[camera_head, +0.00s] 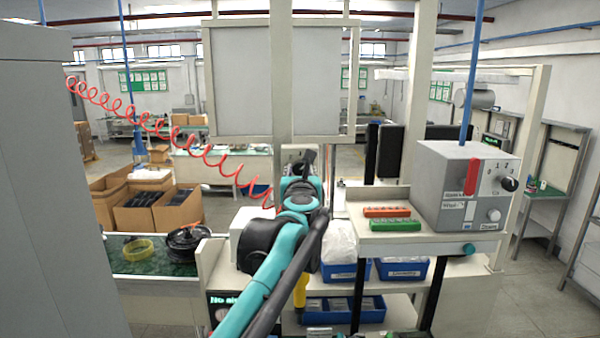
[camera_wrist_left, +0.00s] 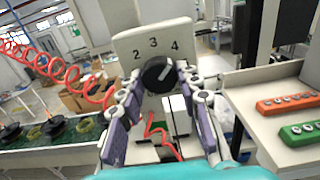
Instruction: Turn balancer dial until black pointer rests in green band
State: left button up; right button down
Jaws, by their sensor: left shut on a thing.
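In the left wrist view, the black balancer dial (camera_wrist_left: 158,72) sits on a pale panel (camera_wrist_left: 125,46) marked 2, 3 and 4. A white line on the dial points up and right, toward the 4. My left gripper (camera_wrist_left: 161,80) has one finger on each side of the dial and is shut on it. In the head view, my left gripper (camera_head: 300,165) is at the post in the middle and hides the dial. I cannot make out the black pointer or a green band in either view. My right gripper is not in view.
A grey control box (camera_head: 440,195) with knobs and a red handle stands on the right shelf. Orange (camera_head: 387,212) and green (camera_head: 396,225) socket trays lie beside it. A red coiled hose (camera_head: 165,128) hangs at left. Blue bins (camera_head: 402,270) sit below.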

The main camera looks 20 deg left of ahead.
pick_arm(q)
jog(key=m, duration=0.4)
jog(key=shift+r+m+p, duration=0.1)
jog(key=shift+m+p, duration=0.2)
jog(key=shift+p, duration=0.05)
jog(key=shift+a+m, duration=0.1)
jog(key=shift+m, duration=2.1)
jog(key=o, duration=1.2)
jog(key=shift+c, duration=0.2)
jog(key=v, duration=1.2)
